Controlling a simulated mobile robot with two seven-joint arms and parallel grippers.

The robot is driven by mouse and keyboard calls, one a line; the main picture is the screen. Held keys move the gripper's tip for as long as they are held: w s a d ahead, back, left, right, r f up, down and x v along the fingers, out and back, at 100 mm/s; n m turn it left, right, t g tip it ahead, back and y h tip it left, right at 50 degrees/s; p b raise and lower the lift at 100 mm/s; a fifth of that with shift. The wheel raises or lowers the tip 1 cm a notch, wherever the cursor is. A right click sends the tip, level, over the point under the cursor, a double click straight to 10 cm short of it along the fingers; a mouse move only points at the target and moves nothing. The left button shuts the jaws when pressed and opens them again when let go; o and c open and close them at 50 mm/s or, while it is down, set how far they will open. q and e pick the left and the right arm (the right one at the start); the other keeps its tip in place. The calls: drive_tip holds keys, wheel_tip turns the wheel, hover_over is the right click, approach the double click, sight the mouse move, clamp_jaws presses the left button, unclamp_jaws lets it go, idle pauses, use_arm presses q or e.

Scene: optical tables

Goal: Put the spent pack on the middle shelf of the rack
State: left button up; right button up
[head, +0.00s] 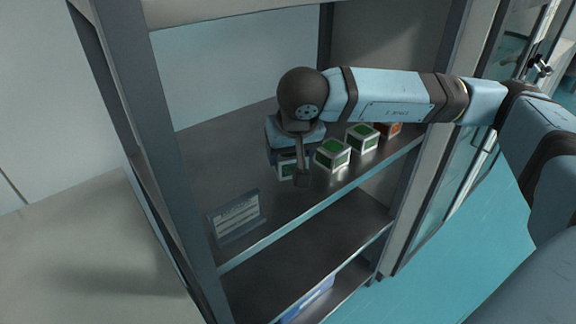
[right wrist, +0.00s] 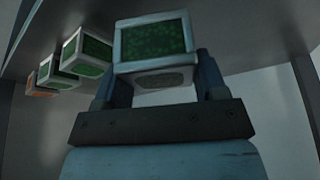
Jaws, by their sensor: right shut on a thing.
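My right gripper (head: 290,162) reaches into the rack (head: 148,120) and is shut on a pack (head: 287,171), a small white-framed cube with green faces. In the right wrist view the held pack (right wrist: 154,42) sits between the two fingers and shows a green face and a dark grey face. It is over a dark shelf (head: 210,165) between an upper board and a lower shelf (head: 262,262). I cannot tell whether it touches the shelf. My left gripper is not in view.
On the same shelf, to the right of the held pack, stand two green packs (head: 332,155) (head: 362,138) and an orange one (head: 390,129). A label plate (head: 236,216) stands at the left front. A blue-white item (head: 308,297) lies lower down. Bare shelf shows at left.

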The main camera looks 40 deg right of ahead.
sight(289, 170)
drive_tip(key=shift+f+b, duration=0.3)
drive_tip(key=shift+f, duration=2.1)
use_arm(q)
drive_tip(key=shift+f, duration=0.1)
use_arm(e)
drive_tip(key=shift+f, duration=0.15)
drive_tip(key=o, duration=1)
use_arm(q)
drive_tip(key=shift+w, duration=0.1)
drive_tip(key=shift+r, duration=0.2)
